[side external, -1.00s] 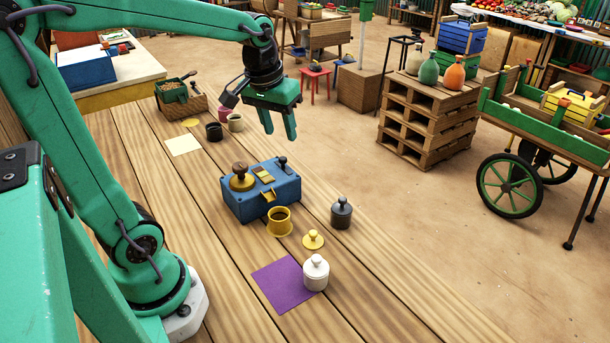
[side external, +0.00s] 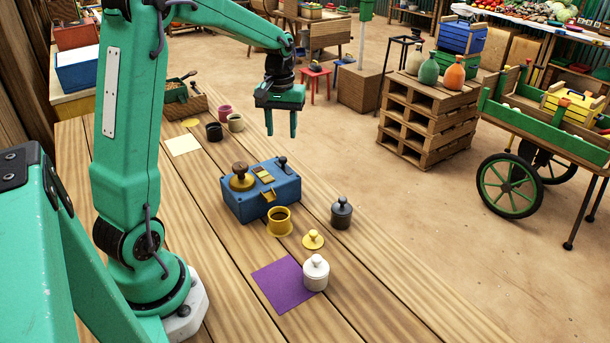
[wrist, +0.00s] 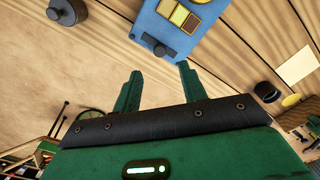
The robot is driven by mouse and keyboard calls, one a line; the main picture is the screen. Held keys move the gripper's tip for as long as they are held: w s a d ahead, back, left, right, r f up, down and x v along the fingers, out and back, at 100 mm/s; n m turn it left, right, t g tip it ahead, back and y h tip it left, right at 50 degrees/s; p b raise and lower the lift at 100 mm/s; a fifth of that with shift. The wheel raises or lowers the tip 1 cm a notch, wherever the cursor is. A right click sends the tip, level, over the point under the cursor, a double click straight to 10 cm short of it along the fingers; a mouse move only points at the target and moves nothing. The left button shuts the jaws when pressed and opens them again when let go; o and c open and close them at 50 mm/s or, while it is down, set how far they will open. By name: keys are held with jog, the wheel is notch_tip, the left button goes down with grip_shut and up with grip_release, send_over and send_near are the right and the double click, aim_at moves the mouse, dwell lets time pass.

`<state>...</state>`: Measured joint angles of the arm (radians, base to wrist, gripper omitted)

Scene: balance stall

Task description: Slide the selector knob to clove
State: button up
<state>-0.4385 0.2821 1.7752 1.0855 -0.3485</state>
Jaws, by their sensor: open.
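The blue box (side external: 240,205) stands on the wooden table below my gripper. On its top are a brown-and-brass round knob (side external: 241,177), yellowish label plates (side external: 264,174) and a small dark selector knob (side external: 282,162) near the far right end. In the wrist view the selector knob (wrist: 160,50) shows at the near end of the box, beside the plates (wrist: 178,16). I cannot read the labels, so I cannot tell which is clove. My gripper (side external: 281,130) is open and empty, fingers pointing down, above and behind the box. It also shows in the wrist view (wrist: 160,78).
A yellow cup (side external: 279,222), a dark lidded jar (side external: 341,213), a yellow lid (side external: 313,240) and a white jar (side external: 316,273) by a purple mat (side external: 275,284) stand in front. Small cups (side external: 214,132) and a cream card (side external: 183,145) lie behind left.

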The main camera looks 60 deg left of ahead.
aim_at(283, 158)
jog(key=shift+f, duration=3.9)
jog(key=shift+c, duration=0.4)
grip_shut()
jog(key=shift+a+r, duration=0.1)
jog(key=shift+a, duration=1.5)
